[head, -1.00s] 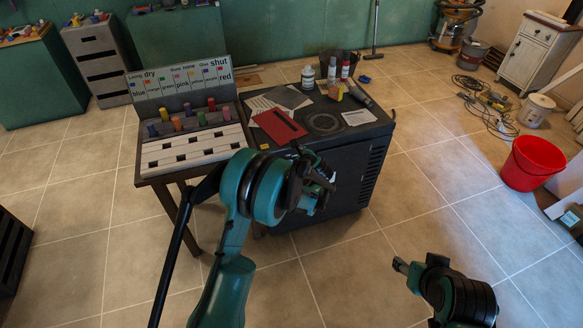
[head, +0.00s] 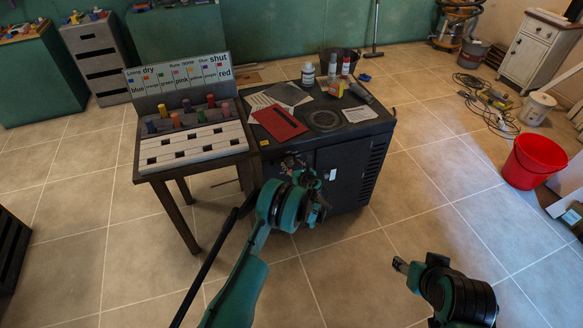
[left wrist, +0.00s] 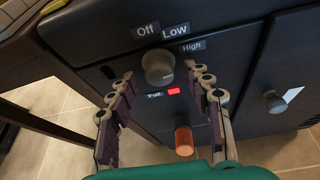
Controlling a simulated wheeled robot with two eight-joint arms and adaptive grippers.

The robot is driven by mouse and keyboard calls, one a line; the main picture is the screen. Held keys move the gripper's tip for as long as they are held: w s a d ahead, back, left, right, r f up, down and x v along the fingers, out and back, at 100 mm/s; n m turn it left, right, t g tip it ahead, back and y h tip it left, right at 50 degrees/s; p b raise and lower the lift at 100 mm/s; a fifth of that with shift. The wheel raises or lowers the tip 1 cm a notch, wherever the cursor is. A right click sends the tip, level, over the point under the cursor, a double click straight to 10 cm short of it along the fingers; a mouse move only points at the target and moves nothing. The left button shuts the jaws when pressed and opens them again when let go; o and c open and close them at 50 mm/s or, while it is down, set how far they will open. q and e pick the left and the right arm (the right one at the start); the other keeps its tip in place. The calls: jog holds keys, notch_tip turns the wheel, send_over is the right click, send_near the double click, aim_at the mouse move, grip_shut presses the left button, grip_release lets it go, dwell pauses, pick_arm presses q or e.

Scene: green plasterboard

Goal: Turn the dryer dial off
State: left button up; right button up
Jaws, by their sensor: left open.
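The dryer (head: 350,160) is a dark cabinet in the middle of the head view. Its round grey dial (left wrist: 158,66) shows in the left wrist view, below the labels Off, Low and High (left wrist: 191,47). Which label the dial points to is not clear. My left gripper (left wrist: 158,76) is open, with one finger on either side of the dial and the tips close to it. No clear contact shows. In the head view my left wrist hides the dial. My right gripper (head: 401,265) is low at the right, away from the dryer; its jaw state is unclear.
A lit red indicator (left wrist: 174,91) and an orange cylinder (left wrist: 183,140) are below the dial. Another knob (left wrist: 274,102) is to the right. A small table (head: 142,177) with pegs stands left of the dryer. A red bucket (head: 534,161) stands on open floor.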

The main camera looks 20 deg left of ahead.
pick_arm(q)
jog(key=shift+w+a+f, duration=0.2)
jog(key=shift+w+a, duration=0.1)
jog(key=shift+w, duration=0.1)
grip_shut()
